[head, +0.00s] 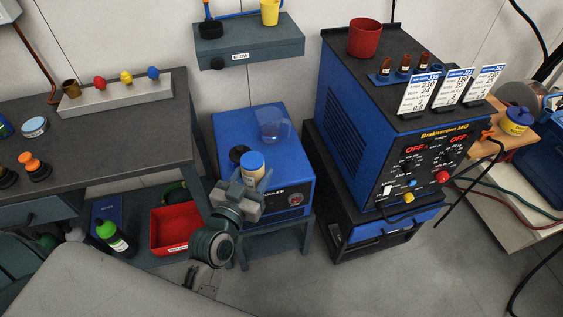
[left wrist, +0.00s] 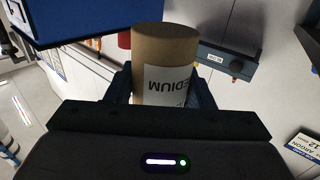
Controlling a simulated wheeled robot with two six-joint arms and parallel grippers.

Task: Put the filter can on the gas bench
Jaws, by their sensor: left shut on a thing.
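My left gripper (head: 251,181) is shut on a can in front of and above the blue cooler box (head: 226,125). No bench carries a readable gas label in the head view. My right gripper is not in view.
A clear jug (head: 272,125) and a dark round thing (head: 239,153) are on the cooler. A blue welder (head: 345,110) stands right, a dark workbench (head: 120,130) left. A red bin (head: 172,230) sits low.

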